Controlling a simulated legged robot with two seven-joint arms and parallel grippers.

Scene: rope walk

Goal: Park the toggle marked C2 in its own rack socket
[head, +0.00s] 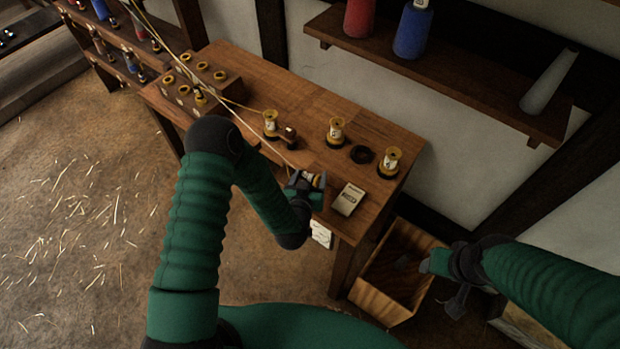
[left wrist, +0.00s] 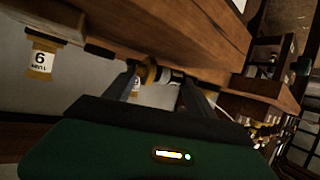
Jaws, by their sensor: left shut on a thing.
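My left gripper (head: 312,181) is shut on a small toggle (head: 318,180) with pale and yellow bands, just above the table's front edge. In the left wrist view the toggle (left wrist: 160,75) lies crosswise between the two fingertips; I cannot read its mark. A thin cord runs from near the gripper up and left toward the rack. The wooden rack (head: 228,91) stands at the table's far left end, with several yellow-rimmed sockets. One socket seems to hold a toggle (head: 200,97); its mark is unreadable. My right gripper (head: 445,285) hangs beside the open floor crate.
Labelled yellow bobbins (head: 270,124), (head: 336,131), (head: 390,162) stand along the table (head: 290,95), with a black ring (head: 362,154) between two. A pale labelled block (head: 348,199) lies near the front edge. The wooden crate (head: 372,300) stands below right. A wall shelf (head: 450,82) holds cones.

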